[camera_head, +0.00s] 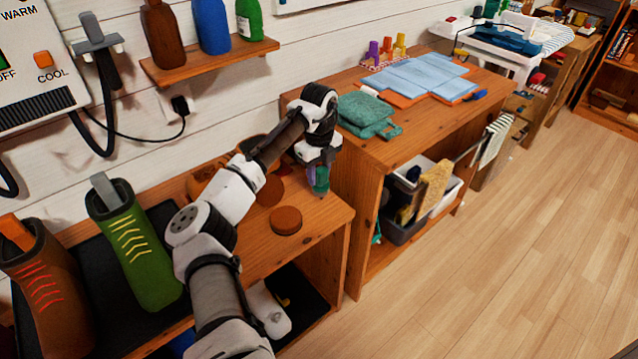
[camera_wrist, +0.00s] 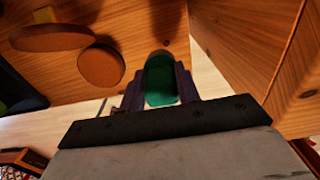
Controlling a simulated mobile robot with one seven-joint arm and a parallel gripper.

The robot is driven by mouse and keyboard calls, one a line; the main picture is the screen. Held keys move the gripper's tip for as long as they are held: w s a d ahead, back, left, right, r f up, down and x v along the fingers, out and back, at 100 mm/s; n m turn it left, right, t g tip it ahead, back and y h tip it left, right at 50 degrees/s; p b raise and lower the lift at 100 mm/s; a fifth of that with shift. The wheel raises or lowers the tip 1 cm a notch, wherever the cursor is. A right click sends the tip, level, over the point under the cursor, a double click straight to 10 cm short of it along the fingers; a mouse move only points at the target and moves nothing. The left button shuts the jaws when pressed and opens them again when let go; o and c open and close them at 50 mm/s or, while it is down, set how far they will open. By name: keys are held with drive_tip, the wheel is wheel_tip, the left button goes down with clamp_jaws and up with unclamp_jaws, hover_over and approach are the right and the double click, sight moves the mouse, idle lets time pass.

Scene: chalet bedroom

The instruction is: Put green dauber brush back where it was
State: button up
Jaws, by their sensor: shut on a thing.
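My gripper (camera_head: 318,170) is shut on the green dauber brush (camera_head: 321,181). It holds the brush above the right end of the low wooden bench, near the side of the taller wooden table. In the wrist view the green brush (camera_wrist: 161,80) sits between the two fingers (camera_wrist: 160,88), with wood behind its top. The brush's lower end is small in the head view, and I cannot tell whether it touches the bench.
A round brown tin (camera_head: 286,220) lies on the low bench (camera_head: 325,215), with more round brown items behind my arm. A green boot (camera_head: 135,245) and a brown boot (camera_head: 45,290) stand left. The taller table (camera_head: 400,150) bears green cloth (camera_head: 366,112). Floor (camera_head: 500,270) is clear at right.

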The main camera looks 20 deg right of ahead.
sight(319, 184)
drive_tip(key=shift+f, duration=2.2)
drive_tip(key=o, duration=1)
drive_tip(key=shift+o, duration=0.2)
drive_tip(key=shift+r, duration=0.1)
wheel_tip(319, 184, up, 12)
drive_tip(key=shift+f+b, duration=0.1)
drive_tip(key=shift+b, duration=0.45)
